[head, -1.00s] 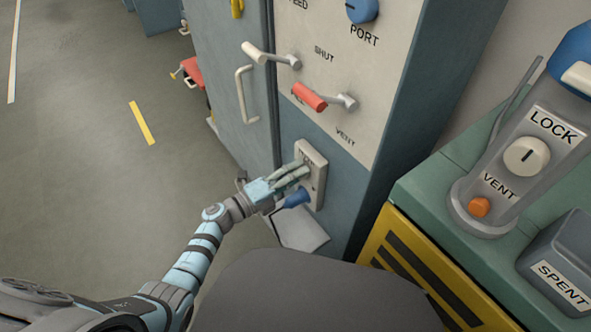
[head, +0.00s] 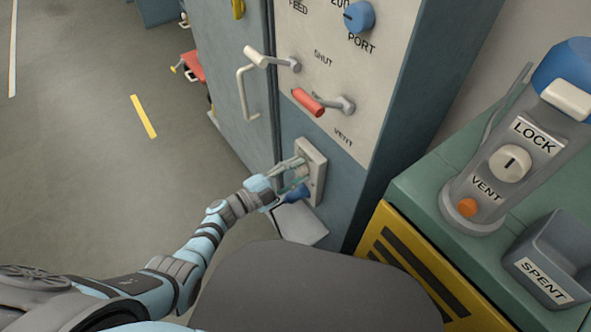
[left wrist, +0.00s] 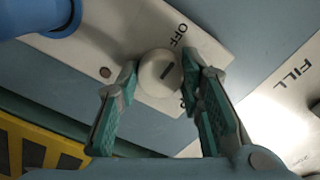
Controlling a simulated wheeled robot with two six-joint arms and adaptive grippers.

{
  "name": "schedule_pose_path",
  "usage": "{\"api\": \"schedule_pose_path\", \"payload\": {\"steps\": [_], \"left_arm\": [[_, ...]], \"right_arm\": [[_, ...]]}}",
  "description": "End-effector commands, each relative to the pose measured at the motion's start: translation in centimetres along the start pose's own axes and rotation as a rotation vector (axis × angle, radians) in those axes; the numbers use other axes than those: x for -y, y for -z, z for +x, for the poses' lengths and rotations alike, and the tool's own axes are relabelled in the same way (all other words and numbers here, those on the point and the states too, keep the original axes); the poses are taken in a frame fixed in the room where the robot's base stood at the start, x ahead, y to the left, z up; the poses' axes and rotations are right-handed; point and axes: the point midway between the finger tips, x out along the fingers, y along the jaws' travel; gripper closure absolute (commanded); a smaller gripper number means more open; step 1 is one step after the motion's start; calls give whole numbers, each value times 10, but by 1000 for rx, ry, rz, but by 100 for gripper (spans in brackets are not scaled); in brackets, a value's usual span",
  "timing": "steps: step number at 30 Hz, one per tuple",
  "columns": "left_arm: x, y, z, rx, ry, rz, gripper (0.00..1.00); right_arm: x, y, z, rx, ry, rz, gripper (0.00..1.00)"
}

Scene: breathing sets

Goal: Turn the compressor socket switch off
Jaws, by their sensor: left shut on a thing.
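The compressor socket is a pale plate (head: 316,165) low on the blue cabinet front. In the left wrist view its plate (left wrist: 205,45) carries a round pale switch knob (left wrist: 158,68) with a dark bar mark. An "OFF" label is printed above the knob, and a second label is mostly hidden behind a finger. My left gripper (head: 298,172) is at the plate, with its green fingers (left wrist: 168,80) shut on the knob, one on each side. The bar slants up to the right. My right gripper is not in view.
A blue plug (head: 293,195) sits just below my left gripper. Red (head: 307,101) and white (head: 256,57) levers project above the socket. A green-topped bench (head: 420,187) with a lock-and-vent device (head: 498,175) and a "SPENT" bin (head: 548,268) stands at right.

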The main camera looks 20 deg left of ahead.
Motion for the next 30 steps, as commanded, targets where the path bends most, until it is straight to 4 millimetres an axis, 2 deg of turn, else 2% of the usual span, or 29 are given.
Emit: {"api": "schedule_pose_path", "payload": {"steps": [16, 17, 20, 30], "left_arm": [[-1, 0, 0, 0, -2, -27, 94], [-1, 0, 0, 0, -2, -27, 61], [-1, 0, 0, 0, -1, -26, 46], [-1, 0, -3, 1, -1, -24, 46]], "right_arm": [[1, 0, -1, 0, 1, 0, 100], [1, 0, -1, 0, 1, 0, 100], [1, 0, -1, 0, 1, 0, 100], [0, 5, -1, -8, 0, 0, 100]]}}
